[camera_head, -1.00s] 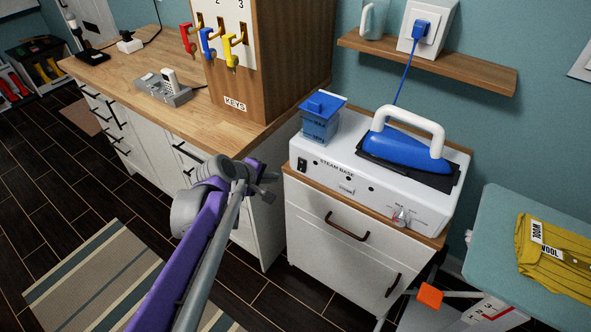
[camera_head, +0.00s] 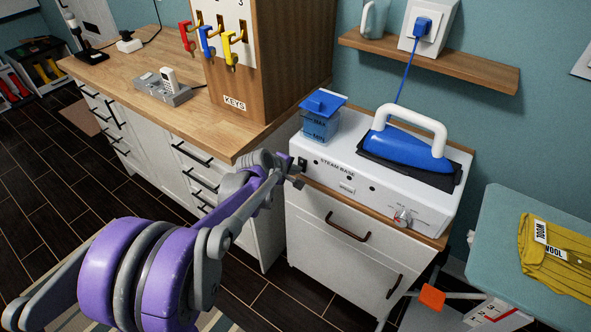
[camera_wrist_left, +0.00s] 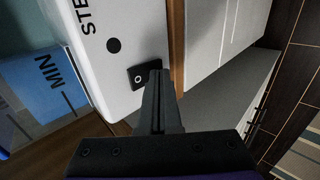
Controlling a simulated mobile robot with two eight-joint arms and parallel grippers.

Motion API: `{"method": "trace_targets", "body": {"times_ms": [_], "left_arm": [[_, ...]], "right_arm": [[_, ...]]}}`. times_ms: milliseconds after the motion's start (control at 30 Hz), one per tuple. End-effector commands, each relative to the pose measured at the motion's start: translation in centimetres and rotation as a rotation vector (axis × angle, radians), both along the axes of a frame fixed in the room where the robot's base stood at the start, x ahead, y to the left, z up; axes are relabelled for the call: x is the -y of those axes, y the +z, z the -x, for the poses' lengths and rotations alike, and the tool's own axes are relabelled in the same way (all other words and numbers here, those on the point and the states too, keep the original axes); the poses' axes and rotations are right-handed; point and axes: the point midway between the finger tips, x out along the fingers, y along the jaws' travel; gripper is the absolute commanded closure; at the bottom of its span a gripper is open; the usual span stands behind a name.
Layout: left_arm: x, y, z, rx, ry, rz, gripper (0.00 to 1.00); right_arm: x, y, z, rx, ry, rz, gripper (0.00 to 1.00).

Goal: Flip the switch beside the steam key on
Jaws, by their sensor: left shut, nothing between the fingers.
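The white steam base (camera_head: 365,185) stands on a small cabinet, with STEAM BASE lettering on its front. A small black switch (camera_head: 302,163) is at the front's left end; it also shows in the left wrist view (camera_wrist_left: 141,72) with a white ring mark. A dark round spot (camera_wrist_left: 113,45) is beside it on the same face. My left gripper (camera_head: 297,176) is shut and empty, its tips right at the switch's lower edge. In the left wrist view the fingers (camera_wrist_left: 158,82) partly overlap the switch; I cannot tell whether they touch. My right gripper is not in view.
A blue iron (camera_head: 405,148) and a blue water tank (camera_head: 320,122) sit on the base. A dial (camera_head: 401,216) is at its front right. Red, blue and yellow keys (camera_head: 208,40) hang on the key box (camera_head: 265,70). A wooden counter (camera_head: 200,112) is at the left.

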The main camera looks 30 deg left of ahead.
Motion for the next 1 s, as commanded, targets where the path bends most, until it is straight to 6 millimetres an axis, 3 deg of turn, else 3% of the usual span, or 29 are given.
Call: {"method": "trace_targets", "body": {"times_ms": [567, 1000], "left_arm": [[0.0, -0.2, -0.4, 0.0, 0.0, 0.0, 1.0], [0.0, 1.5, -0.5, 0.002, 0.001, 0.0, 1.0]], "right_arm": [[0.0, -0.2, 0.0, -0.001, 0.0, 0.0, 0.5], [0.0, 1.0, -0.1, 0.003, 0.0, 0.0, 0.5]]}}
